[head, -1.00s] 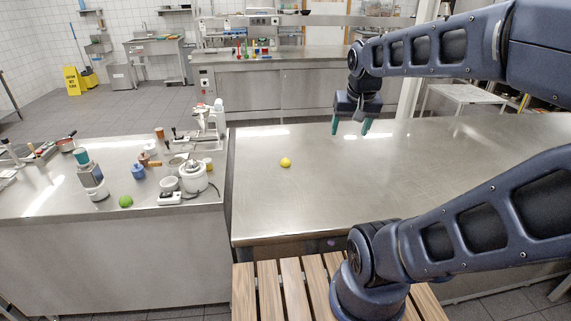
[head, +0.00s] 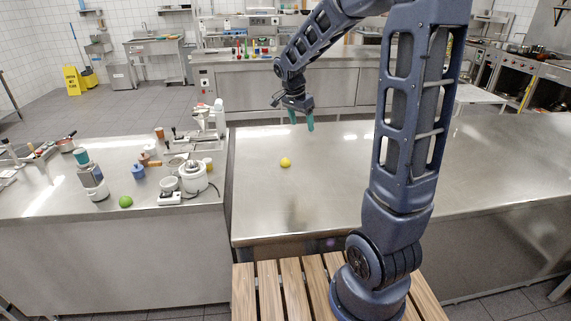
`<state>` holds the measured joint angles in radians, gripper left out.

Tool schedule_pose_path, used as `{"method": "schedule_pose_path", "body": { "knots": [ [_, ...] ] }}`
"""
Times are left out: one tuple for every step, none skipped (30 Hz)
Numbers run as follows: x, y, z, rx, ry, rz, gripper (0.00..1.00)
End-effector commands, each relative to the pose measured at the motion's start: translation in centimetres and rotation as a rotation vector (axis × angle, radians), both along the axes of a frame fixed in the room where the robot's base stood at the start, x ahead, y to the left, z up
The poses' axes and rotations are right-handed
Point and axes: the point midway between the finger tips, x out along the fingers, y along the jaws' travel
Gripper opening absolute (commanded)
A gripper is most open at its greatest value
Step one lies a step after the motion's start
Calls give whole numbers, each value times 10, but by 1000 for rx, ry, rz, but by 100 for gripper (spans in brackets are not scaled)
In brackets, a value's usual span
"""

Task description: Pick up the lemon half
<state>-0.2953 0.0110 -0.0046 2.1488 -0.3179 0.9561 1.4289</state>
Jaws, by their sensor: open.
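The lemon half (head: 285,162) is a small yellow piece lying on the bare steel counter (head: 262,205), left of its middle. My gripper (head: 302,124) hangs above the counter, pointing down, with its two teal fingers apart and nothing between them. It is above and slightly right of the lemon half in the picture, apart from it. Which face of the lemon half is up is too small to tell.
The left counter (head: 100,225) carries a white juicer (head: 193,176), a green lime (head: 125,201), a blender (head: 93,180) and several small items. The steel counter around the lemon half is clear. A yellow floor sign (head: 73,80) stands far back left.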

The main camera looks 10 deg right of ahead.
Motion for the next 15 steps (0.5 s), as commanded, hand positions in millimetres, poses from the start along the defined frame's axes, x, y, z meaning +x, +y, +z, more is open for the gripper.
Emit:
{"method": "schedule_pose_path", "body": {
  "knots": [
    [11, 9, -11, -10, 3, -31, 67],
    [16, 13, -16, -14, 1, -54, 67],
    [24, 20, -23, -22, -3, -85, 67],
    [30, 25, -29, -28, -5, -108, 67],
    [35, 29, -35, -34, -7, -131, 67],
    [42, 36, -43, -42, -13, -163, 67],
    [48, 41, -50, -48, -17, -184, 67],
    [52, 46, -56, -54, -21, -206, 67],
    [59, 52, -64, -61, -28, -237, 67],
    [64, 57, -71, -69, -33, -258, 67],
    [68, 62, -77, -74, -37, -277, 67],
    [73, 68, -85, -80, -45, -302, 67],
    [76, 71, -91, -86, -50, -320, 67],
    [79, 75, -96, -90, -56, -335, 67],
    [83, 80, -102, -95, -62, -354, 67]
  ]
}}
